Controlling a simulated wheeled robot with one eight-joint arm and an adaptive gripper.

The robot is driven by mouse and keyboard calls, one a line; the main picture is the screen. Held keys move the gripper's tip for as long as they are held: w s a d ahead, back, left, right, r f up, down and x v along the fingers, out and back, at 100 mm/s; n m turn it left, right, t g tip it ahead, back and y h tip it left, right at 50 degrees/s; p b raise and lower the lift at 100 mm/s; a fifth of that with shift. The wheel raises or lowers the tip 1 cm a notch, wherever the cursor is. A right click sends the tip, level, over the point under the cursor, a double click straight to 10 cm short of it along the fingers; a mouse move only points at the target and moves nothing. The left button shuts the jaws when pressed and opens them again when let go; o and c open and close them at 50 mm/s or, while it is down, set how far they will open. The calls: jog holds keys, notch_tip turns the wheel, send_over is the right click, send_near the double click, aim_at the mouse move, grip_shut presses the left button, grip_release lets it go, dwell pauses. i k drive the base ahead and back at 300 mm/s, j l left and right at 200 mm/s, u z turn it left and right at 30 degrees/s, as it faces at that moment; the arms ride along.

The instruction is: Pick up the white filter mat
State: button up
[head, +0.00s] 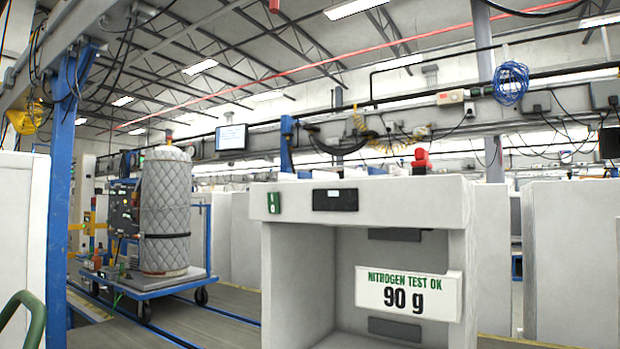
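I cannot make out a white filter mat in the head view. A tall grey quilted cylinder (165,212) stands upright on a blue wheeled cart (150,285) at the left. A white open-fronted cabinet (365,206) stands near, right of centre, and its lower part is cut off by the frame. A white sign reading "NITROGEN TEST OK 90 g" (408,293) is at its opening. My gripper is not in view.
A red object (421,160) is on the cabinet top. A blue post (65,190) and a green curved tube (26,312) are at the left. White cabinets (572,262) stand at the right. Open floor (215,318) with blue rails lies left of the cabinet.

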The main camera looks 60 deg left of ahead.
aim_at(395, 172)
jog(key=u, duration=1.85)
